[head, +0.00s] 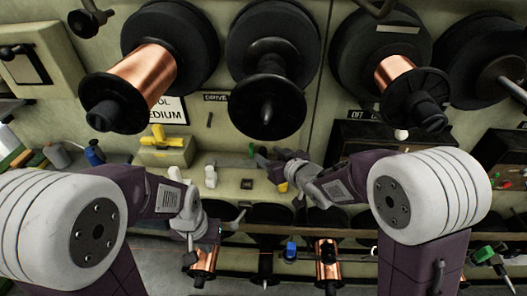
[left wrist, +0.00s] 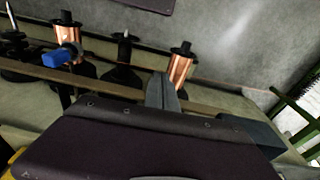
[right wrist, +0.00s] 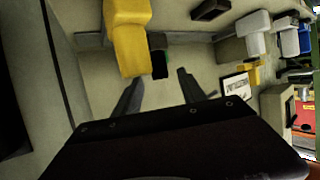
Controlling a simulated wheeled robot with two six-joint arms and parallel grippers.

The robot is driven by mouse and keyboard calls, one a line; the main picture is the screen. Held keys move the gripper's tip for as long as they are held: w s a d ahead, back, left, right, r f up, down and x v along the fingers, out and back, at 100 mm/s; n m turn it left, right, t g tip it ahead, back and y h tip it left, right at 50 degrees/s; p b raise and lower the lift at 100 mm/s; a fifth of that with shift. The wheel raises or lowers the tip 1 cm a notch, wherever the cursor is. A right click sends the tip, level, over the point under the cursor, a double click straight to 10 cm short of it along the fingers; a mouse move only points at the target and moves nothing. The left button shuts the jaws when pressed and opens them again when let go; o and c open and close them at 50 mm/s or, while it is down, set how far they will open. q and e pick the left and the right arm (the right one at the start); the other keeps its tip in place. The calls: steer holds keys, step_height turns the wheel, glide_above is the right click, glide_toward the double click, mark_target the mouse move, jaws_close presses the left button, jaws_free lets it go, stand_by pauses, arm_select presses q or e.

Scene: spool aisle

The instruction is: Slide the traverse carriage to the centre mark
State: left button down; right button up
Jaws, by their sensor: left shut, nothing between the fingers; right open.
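I cannot tell for sure which part is the traverse carriage. A yellow block (right wrist: 125,45) stands just beyond my right fingers in the right wrist view; a bit of yellow (head: 283,187) shows beside that gripper in the head view. My right gripper (right wrist: 158,93) is open, with no visible contact on the block. My left gripper (left wrist: 162,82) is shut and empty, low in front of the lower shelf edge, near a copper spool (left wrist: 180,65). I see no clear centre mark.
Large black and copper spools (head: 145,70) stick out from the wall above both arms. A lower rail (head: 240,230) crosses above several small spools. A blue part (left wrist: 62,55) sits on it.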

steer(key=v, duration=0.3)
steer(key=shift+s+d+r, duration=0.15)
steer(key=shift+r, duration=0.05)
steer(key=shift+s+d, duration=0.25)
steer(key=shift+s, duration=0.2)
